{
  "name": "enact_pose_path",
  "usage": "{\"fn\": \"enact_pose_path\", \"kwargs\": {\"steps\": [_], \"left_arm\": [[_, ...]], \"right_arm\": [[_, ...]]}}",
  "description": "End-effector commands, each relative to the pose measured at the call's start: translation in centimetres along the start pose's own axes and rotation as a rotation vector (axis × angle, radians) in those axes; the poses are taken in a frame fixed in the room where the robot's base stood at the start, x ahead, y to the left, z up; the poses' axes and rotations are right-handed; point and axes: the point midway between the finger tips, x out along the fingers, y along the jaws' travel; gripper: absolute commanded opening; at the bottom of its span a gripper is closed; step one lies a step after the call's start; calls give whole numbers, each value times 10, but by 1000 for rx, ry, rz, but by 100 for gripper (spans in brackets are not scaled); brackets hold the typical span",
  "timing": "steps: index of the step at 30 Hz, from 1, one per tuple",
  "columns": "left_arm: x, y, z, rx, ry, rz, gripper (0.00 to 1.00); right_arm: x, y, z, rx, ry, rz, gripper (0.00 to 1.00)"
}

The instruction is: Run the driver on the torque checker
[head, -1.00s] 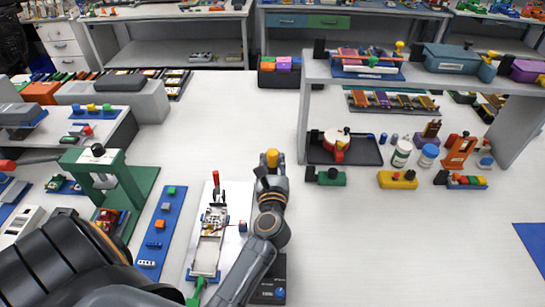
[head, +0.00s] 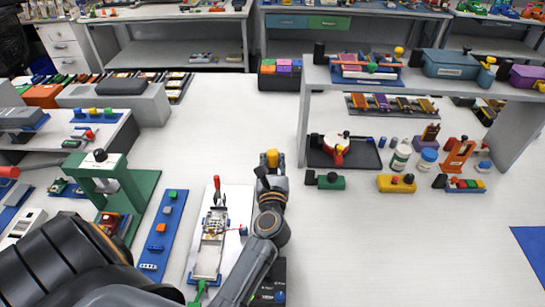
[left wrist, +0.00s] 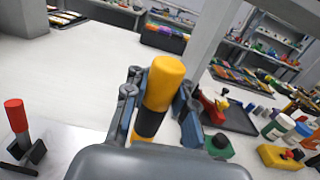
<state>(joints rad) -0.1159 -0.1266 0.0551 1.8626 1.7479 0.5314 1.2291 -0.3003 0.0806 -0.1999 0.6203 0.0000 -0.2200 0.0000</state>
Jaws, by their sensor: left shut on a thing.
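My left gripper (head: 271,168) is shut on a driver with a yellow handle (head: 272,157). It is held above the white table, to the right of the red-handled fixture. In the left wrist view the yellow handle (left wrist: 165,82) stands up between the fingers (left wrist: 152,112), with a black band below it; its lower end is hidden. A dark box with a blue knob (head: 279,297) lies partly under my left arm at the bottom; it may be the torque checker, but I cannot tell for sure. My right gripper is not in view.
A fixture with a red handle (head: 216,183) on a pale plate and a blue strip (head: 163,230) are left of my arm. A green press (head: 140,188) stands further left. A grey shelf (head: 312,75) with small items stands at the right.

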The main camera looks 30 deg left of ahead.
Motion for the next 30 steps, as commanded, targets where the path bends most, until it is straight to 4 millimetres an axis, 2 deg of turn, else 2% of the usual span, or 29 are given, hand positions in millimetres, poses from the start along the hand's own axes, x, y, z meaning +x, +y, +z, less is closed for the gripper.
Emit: {"fn": "enact_pose_path", "kwargs": {"steps": [1, 24, 30], "left_arm": [[0, 0, 8, -1, -3, 0, 0], [0, 0, 55, -1, -5, 0, 0], [0, 0, 58, -1, -5, -1, 0]], "right_arm": [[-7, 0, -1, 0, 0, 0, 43], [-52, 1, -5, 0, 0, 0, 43], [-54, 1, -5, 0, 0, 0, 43]]}}
